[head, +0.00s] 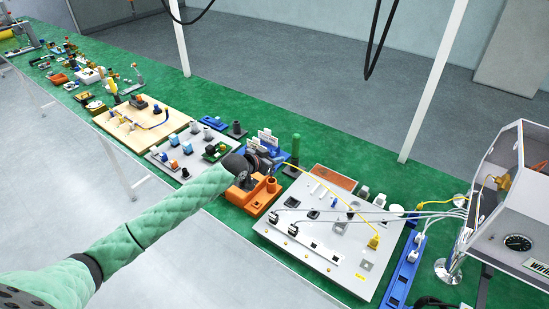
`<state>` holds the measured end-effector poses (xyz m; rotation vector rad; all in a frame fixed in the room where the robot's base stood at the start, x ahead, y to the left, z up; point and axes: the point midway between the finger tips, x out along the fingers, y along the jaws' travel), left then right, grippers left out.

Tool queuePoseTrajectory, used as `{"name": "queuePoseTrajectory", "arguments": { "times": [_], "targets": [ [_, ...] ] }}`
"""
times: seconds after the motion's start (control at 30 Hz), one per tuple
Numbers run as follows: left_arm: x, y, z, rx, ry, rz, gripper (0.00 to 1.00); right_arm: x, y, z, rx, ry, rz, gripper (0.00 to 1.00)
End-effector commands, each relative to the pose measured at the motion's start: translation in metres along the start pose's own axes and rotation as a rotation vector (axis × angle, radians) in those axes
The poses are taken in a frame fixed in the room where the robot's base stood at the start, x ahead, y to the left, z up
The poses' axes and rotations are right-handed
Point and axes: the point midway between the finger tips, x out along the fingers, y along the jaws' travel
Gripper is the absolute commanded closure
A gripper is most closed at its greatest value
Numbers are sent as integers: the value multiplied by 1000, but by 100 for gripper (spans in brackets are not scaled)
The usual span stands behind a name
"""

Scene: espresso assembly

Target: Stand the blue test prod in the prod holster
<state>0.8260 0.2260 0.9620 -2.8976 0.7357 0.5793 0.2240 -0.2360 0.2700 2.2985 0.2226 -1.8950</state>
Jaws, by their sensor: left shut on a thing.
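My left arm reaches in from the left, and its dark left gripper (262,160) is at the orange block and the blue rack behind it. The gripper is small and partly hidden by its own wrist. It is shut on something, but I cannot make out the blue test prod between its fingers. The orange block (258,203), which looks like the prod holster, stands on the green bench just below and in front of the gripper. I cannot tell whether anything stands in it. My right gripper is out of view.
A grey panel (300,238) with sockets and cables lies right of the orange block. A blue power strip (404,272) and a white cabinet (500,215) are farther right. A grey board (172,158) and a wooden board (155,125) lie left. Green bench (340,150) is clear behind.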

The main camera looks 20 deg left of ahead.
Motion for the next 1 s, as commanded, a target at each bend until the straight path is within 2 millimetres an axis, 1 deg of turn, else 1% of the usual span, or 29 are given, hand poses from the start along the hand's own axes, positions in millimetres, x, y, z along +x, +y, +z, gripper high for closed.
{"name": "queuePoseTrajectory", "arguments": {
  "times": [0.23, 0.57, 0.77, 1.0],
  "targets": [
    [0, 0, 0, 0, 0, 0, 100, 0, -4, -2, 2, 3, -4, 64],
    [0, 0, -1, 0, 0, 0, 100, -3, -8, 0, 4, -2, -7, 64],
    [0, 0, 0, 0, 0, 0, 100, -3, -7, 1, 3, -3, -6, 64],
    [0, 0, 0, 0, 0, 0, 100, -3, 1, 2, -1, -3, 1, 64]
  ]
}}
